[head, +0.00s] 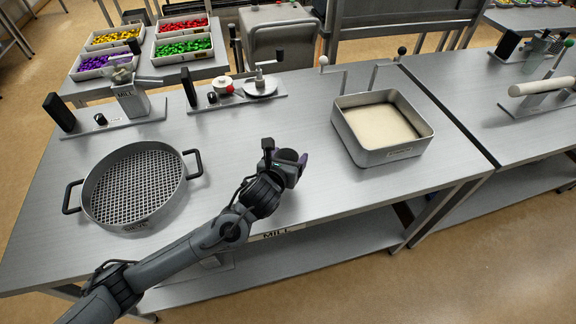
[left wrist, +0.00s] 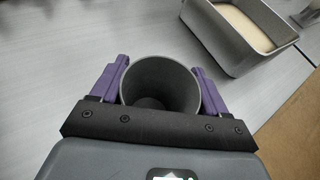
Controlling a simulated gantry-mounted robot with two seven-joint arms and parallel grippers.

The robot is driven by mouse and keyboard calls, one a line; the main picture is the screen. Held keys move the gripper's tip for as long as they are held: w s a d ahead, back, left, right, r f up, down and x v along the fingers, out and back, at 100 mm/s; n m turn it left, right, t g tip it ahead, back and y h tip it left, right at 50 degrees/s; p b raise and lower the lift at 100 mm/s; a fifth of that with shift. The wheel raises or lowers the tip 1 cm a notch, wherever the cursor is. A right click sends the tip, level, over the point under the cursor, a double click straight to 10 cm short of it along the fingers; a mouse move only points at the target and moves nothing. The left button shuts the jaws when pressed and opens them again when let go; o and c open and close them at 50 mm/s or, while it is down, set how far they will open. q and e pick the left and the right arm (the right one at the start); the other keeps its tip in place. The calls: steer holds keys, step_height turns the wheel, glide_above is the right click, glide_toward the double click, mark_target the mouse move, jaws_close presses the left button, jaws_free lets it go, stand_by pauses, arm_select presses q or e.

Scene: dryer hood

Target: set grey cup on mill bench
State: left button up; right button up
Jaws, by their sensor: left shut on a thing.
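My left gripper (head: 292,158) is over the front middle of the mill bench (head: 300,112), whose front edge carries a MILL label. In the left wrist view its two purple fingers (left wrist: 160,84) are shut on the grey cup (left wrist: 160,70), one on each side. The cup looks empty, with its open mouth towards the camera. In the head view the cup (head: 287,156) is mostly hidden by the gripper. I cannot tell whether its base touches the bench top. My right gripper is not in view.
A round sieve (head: 136,185) with two handles stands on the bench at left. A metal pan (head: 383,127) of pale powder stands at right. The mill (head: 130,98) and a second device (head: 232,90) are at the back. The bench middle is clear.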

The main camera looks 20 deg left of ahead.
arm_select(q)
steer(key=shift+f+b, duration=0.45)
steer(key=shift+f, duration=1.6)
steer(key=shift+a, duration=0.1)
steer(key=shift+f, duration=0.15)
steer(key=o, duration=1.1)
steer(key=shift+c, duration=0.2)
